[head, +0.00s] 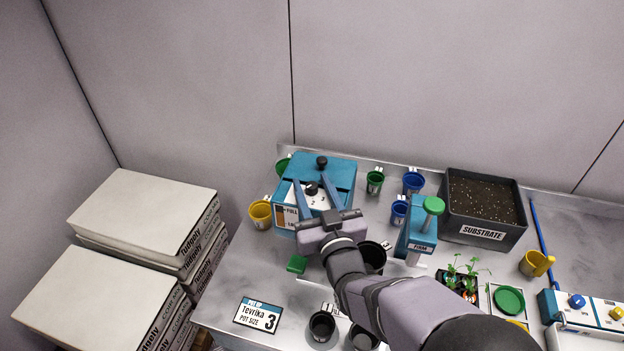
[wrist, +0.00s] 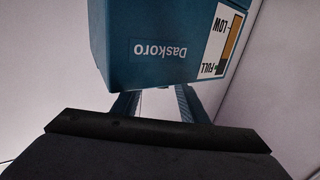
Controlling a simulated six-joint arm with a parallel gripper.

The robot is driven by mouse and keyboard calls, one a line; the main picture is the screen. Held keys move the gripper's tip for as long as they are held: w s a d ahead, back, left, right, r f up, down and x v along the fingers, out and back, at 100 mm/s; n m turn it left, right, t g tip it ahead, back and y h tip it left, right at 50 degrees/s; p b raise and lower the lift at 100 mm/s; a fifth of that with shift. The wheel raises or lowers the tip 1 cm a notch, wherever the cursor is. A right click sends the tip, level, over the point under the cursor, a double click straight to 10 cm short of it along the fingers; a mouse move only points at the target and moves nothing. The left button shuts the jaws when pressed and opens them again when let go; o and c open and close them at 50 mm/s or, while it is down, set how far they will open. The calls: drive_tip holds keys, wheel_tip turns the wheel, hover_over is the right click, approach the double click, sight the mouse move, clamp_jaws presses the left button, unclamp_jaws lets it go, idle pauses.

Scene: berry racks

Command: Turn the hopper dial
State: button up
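The teal hopper (head: 343,172) stands at the back left of the bench, with a black knob (head: 321,162) on top. Its front has a white dial plate with a small dark dial (head: 311,189) and a FULL/LOW level strip (head: 287,216). My gripper (head: 310,182) is in front of it, its two blue fingers apart, one on each side of the dial. I cannot tell whether they touch it. In the wrist view the hopper (wrist: 165,75) shows upside down with a Daskoro label, and the finger ends run behind its lower edge. The dial is hidden there.
Green (head: 375,181), blue (head: 413,181) and yellow (head: 260,214) cups stand around the hopper. A teal FIRM press (head: 420,240) and a dark SUBSTRATE bin (head: 481,233) are to the right. A black pot (head: 372,255) is close under my wrist. Bench is clear around the Tevrika card (head: 258,315).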

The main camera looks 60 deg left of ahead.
drive_tip(key=shift+w+a, duration=0.1)
drive_tip(key=shift+a, duration=0.35)
drive_tip(key=shift+c, duration=0.5)
clamp_jaws()
